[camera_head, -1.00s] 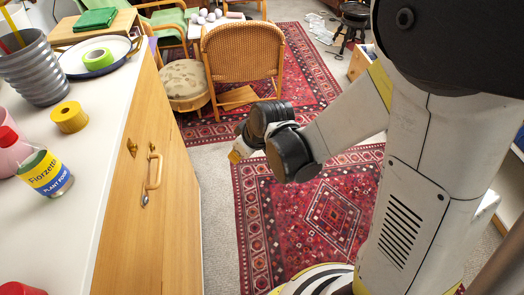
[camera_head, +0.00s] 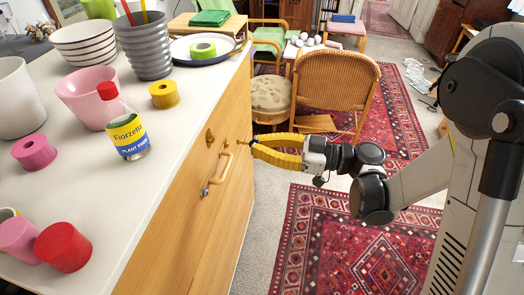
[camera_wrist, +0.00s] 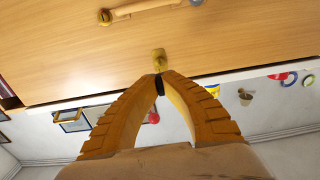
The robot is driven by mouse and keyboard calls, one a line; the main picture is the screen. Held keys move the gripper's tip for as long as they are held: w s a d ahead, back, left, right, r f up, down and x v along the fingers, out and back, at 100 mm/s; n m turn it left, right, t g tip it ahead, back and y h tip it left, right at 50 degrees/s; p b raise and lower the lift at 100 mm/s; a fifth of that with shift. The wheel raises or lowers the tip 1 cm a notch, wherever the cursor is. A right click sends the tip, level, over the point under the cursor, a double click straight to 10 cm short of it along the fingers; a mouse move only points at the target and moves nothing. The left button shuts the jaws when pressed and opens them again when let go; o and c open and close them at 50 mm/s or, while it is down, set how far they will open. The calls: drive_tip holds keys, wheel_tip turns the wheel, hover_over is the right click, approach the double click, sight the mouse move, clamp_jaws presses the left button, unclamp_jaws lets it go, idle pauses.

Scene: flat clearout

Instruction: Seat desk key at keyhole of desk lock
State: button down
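The wooden cabinet front carries a brass desk lock (camera_head: 209,138) close under the white top, beside a long handle. My gripper (camera_head: 249,147), with yellow ribbed fingers, points left toward this front. A small brass piece, apparently the desk key (camera_head: 241,142), shows at its tips, short of the front. In the wrist view the fingertips (camera_wrist: 159,80) are together around something small and dark. A brass shape, apparently the lock (camera_wrist: 159,58), shows just beyond them. Most of the key is hidden, and I cannot tell whether it touches the lock.
The handle (camera_head: 217,168) projects near the lock. A wicker chair (camera_head: 335,90) and stool (camera_head: 270,95) stand behind my arm. Rug floor lies open below.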

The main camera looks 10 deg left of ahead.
drive_tip(key=shift+d+f+b, duration=0.1)
drive_tip(key=shift+f+b, duration=0.1)
drive_tip(key=shift+b, duration=0.15)
drive_tip(key=shift+w+a+r, duration=0.1)
drive_tip(key=shift+a, duration=1.15)
drive_tip(key=shift+w+a, duration=0.1)
drive_tip(key=shift+a, duration=1.15)
drive_tip(key=shift+w+a+b, duration=0.1)
drive_tip(key=shift+a+b, duration=0.7)
drive_tip(key=shift+a, duration=0.35)
drive_tip(key=c, duration=1.5)
unclamp_jaws()
drive_tip(key=shift+c, duration=0.2)
approach(250, 145)
drive_tip(key=a, duration=0.3)
drive_tip(key=shift+w+f, duration=0.25)
drive_tip(key=shift+f, duration=0.05)
